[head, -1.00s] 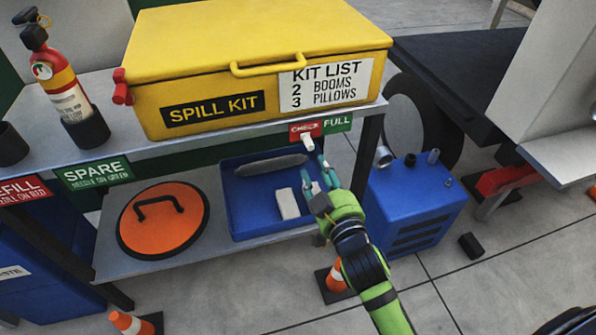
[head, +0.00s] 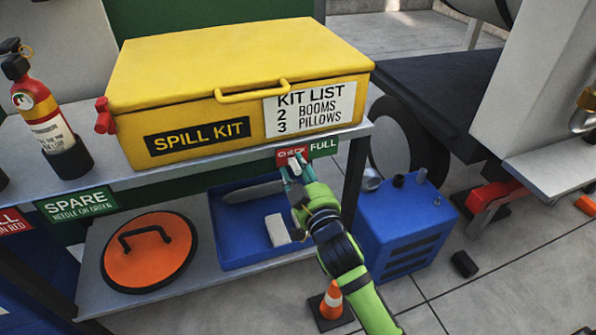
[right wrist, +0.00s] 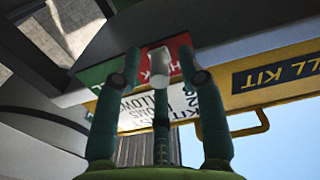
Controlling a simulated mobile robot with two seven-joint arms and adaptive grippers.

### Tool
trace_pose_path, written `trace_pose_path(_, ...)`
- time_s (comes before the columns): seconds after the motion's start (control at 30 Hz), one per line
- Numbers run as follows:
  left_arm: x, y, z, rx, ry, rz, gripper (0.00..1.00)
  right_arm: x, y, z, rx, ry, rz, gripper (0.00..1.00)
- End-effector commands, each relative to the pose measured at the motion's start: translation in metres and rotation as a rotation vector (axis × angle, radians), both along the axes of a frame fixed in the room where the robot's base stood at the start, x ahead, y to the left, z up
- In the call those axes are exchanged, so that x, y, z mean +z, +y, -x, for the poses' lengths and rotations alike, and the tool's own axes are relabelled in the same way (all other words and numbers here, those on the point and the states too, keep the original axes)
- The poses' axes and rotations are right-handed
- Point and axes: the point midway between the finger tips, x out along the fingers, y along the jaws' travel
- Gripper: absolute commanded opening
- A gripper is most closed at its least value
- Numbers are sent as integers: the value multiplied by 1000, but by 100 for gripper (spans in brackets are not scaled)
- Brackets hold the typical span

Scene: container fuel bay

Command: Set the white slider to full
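The white slider (head: 294,164) is at the shelf's front edge, on the red CHECK part of a red and green sign (head: 323,147); the green FULL part lies to its right. My right gripper (head: 291,174) is up at the slider from below and partly covers it. My left gripper is not in view.
A yellow spill kit box (head: 235,75) sits on the shelf above. Below are a blue tray (head: 230,235) with a white block (head: 277,230) and an orange lid (head: 150,265). A blue machine (head: 405,225) stands right of the shelf leg, beside an orange cone (head: 332,300).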

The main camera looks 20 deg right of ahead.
Motion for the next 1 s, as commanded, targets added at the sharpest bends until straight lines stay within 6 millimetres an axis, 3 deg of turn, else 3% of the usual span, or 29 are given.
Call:
trace_pose_path(0.03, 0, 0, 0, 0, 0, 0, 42, 0, 0, 0, 0, 0, 0, 17)
trace_pose_path(0.07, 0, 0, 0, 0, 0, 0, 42, 0, 0, 0, 0, 0, 0, 5)
trace_pose_path(0.1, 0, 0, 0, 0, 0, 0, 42, 0, 0, 0, 0, 0, 0, 0)
trace_pose_path(0.37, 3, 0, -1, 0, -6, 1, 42, 1, -5, 0, 0, 1, 2, 0)
trace_pose_path(0.73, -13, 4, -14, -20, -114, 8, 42, 2, -71, -2, -2, 3, 5, 0)
trace_pose_path(1.0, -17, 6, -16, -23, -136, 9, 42, 0, -84, -3, -2, 0, 0, 0)
